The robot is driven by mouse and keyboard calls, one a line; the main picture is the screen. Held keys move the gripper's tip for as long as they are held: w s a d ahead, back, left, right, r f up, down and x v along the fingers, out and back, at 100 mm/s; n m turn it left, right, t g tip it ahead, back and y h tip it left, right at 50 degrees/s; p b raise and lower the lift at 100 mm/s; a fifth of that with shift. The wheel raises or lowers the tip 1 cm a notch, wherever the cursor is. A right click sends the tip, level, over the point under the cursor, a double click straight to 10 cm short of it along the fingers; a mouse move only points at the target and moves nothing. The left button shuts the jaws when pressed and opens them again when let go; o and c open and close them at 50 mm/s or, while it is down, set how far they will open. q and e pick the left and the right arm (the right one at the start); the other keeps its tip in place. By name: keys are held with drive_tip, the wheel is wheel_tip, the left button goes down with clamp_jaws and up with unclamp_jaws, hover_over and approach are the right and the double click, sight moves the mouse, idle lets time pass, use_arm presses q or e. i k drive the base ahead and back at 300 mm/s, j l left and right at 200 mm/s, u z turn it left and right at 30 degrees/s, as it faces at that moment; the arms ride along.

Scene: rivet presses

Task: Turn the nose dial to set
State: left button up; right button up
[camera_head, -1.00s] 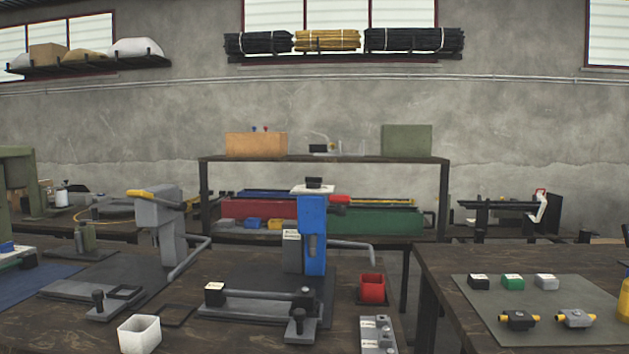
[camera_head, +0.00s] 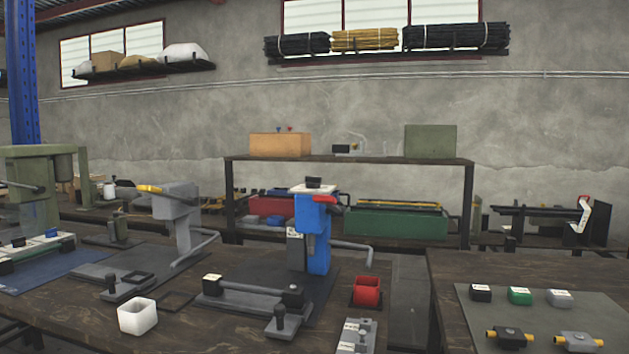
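A blue press (camera_head: 312,235) stands on a dark base on the near table, with a white plate and a black knob (camera_head: 313,182) on top and a red part at its upper right. A grey press (camera_head: 177,215) with a yellow handle stands to its left, and a green press (camera_head: 35,190) is at the far left. I cannot tell which part is the nose dial; any dial marks are too small to read. Neither of my grippers is in view.
A white cup (camera_head: 137,316) and a red bin (camera_head: 366,291) stand on the near table (camera_head: 185,335). On the right table, a grey mat (camera_head: 540,318) holds black, green and grey blocks and two yellow-ended parts. A gap separates the tables.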

sight(312, 182)
drive_tip(key=i+j+z, duration=0.25)
drive_tip(key=j, duration=0.3)
drive_tip(key=i+j+z, duration=0.25)
drive_tip(key=i+j, duration=0.15)
drive_tip(key=j, duration=0.25)
